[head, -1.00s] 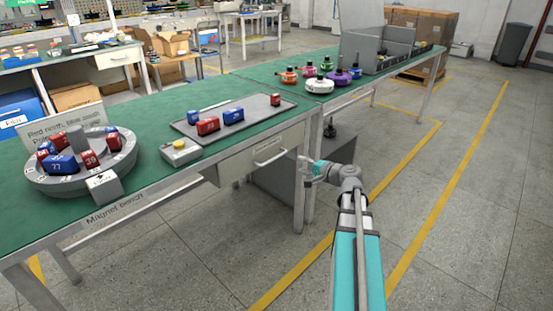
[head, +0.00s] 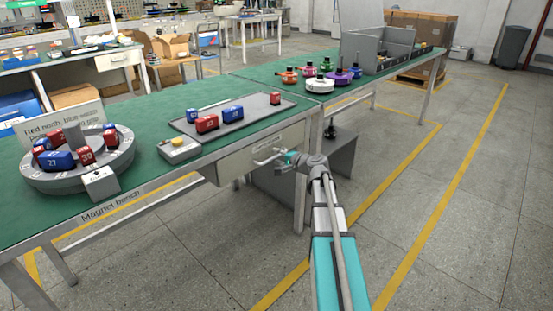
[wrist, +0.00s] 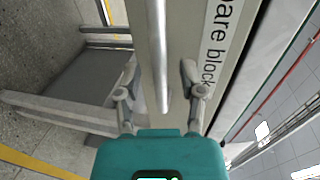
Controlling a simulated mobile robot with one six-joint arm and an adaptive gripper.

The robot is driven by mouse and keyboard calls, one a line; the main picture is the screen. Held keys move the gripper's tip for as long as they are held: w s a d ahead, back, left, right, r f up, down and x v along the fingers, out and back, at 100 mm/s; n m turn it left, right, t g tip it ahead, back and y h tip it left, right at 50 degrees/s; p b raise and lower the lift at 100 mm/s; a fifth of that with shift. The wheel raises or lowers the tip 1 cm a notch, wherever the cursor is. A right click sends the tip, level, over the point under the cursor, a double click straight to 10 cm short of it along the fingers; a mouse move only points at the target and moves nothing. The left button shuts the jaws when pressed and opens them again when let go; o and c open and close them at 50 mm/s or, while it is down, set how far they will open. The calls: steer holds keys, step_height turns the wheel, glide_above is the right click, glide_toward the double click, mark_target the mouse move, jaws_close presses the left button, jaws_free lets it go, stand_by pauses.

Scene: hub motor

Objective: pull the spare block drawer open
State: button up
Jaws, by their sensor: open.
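The spare block drawer (head: 232,166) is a pale grey front under the green bench top, near the bench's right end. It looks closed in the head view. In the wrist view its front (wrist: 190,30) carries a label reading "are block", partly cut off. Its metal bar handle (wrist: 160,50) runs between the two fingers of my gripper (wrist: 158,85). The fingers are open, one on each side of the bar, and apart from it as far as I can tell. In the head view my gripper (head: 280,158) is at the handle, which it partly hides.
A grey cabinet (head: 335,160) stands below, behind my arm. The floor at right is clear.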

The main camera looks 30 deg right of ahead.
steer(key=shift+w+a, duration=0.1)
steer(key=shift+w, duration=0.2)
jaws_close()
